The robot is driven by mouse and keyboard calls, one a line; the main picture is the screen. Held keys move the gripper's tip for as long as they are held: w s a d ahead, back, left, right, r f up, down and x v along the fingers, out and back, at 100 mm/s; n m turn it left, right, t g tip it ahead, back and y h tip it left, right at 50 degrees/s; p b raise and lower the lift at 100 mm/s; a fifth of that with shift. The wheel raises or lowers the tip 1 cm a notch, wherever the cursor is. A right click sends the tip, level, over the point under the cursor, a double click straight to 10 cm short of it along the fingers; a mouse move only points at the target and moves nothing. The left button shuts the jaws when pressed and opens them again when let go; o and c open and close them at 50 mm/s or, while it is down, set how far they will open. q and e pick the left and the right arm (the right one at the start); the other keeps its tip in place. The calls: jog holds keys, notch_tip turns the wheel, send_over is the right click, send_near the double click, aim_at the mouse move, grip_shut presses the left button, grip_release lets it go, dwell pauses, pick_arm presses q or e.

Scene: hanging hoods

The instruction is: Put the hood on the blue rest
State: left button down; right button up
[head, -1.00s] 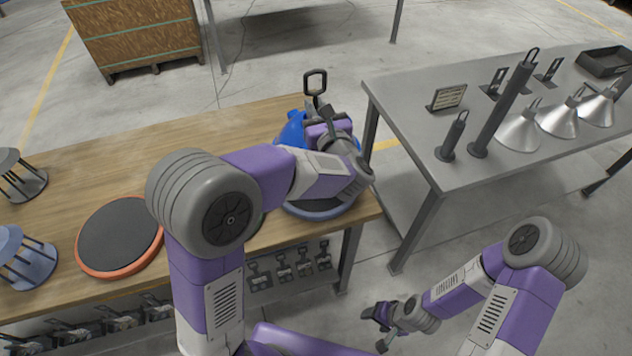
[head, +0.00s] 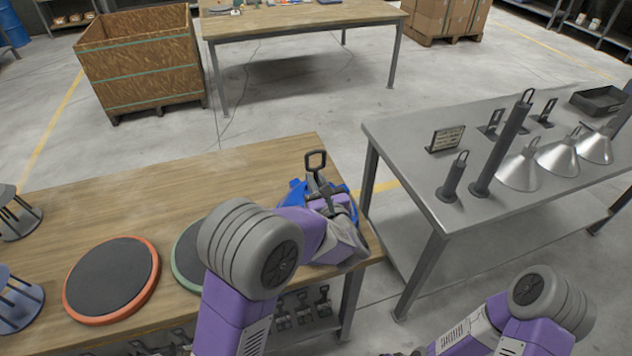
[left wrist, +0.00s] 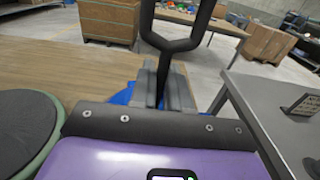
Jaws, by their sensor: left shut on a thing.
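My left gripper (head: 322,192) is shut on the stem just below the loop. My right gripper is below the picture's edge.
On the wooden table (head: 150,215) lie an orange-rimmed disc (head: 110,278) and a green-rimmed disc (head: 187,258), partly behind my arm. Dark and blue stands are at far left. A grey table (head: 430,190) at right holds posts and silver hoods (head: 520,172). A floor gap separates the tables.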

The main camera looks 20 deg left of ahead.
pick_arm(q)
jog(key=c, duration=1.1)
grip_release()
jog(key=shift+d, duration=0.1)
jog(key=v, duration=1.2)
